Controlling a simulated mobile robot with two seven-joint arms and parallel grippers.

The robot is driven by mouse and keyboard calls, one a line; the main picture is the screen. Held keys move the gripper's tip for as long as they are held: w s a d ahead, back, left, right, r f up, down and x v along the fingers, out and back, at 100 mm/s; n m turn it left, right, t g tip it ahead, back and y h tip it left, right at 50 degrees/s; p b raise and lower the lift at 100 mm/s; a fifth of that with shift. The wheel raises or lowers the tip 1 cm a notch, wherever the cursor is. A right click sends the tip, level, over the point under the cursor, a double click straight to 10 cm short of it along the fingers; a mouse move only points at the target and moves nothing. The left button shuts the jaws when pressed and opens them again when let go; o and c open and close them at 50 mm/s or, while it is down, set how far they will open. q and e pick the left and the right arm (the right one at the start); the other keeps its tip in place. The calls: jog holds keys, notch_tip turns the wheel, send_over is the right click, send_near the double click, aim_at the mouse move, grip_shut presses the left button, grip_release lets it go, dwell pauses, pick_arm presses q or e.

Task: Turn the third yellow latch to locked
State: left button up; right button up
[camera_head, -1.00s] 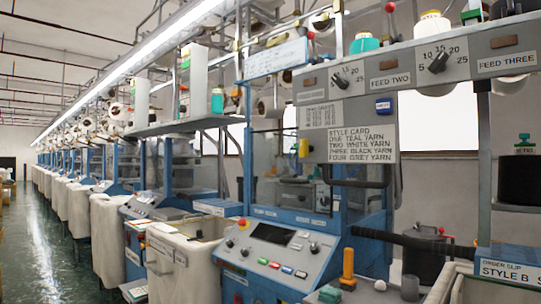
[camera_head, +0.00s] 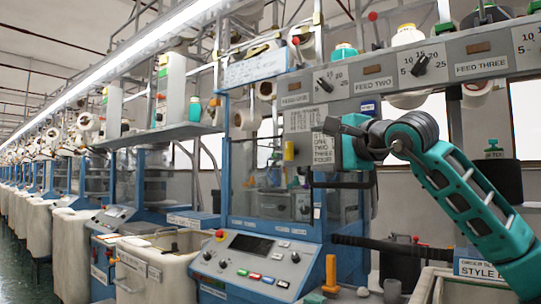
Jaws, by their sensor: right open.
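A small yellow latch or handle (camera_head: 289,151) stands upright at the left edge of the style card on the blue knitting machine. It is the only one I can make out clearly; its lock marking is too small to read. My right arm, teal and dark grey, comes in from the right. My right gripper (camera_head: 332,125) is open in front of the style card (camera_head: 322,150) and hides part of it. It appears to the right of the yellow latch, apart from it in the picture. My left gripper is not in view.
Above is a grey rail with dials (camera_head: 420,63) and feed labels (camera_head: 480,67). Below is a sloped button panel (camera_head: 255,262), with an orange lever (camera_head: 331,272) to its right. White bins (camera_head: 75,250) line the left.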

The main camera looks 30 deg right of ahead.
aim_at(291, 151)
jog(key=w, duration=0.3)
jog(key=w+p, duration=0.1)
jog(key=w, duration=0.3)
jog(key=w+p, duration=0.1)
jog(key=w, duration=0.3)
jog(key=shift+w+d+r, duration=0.15)
jog(key=shift+w+r, duration=0.05)
jog(key=shift+r, duration=0.05)
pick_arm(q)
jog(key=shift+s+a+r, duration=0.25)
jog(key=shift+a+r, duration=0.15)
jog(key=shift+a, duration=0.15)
pick_arm(e)
jog(key=shift+w+f, duration=0.1)
jog(key=shift+w, duration=0.55)
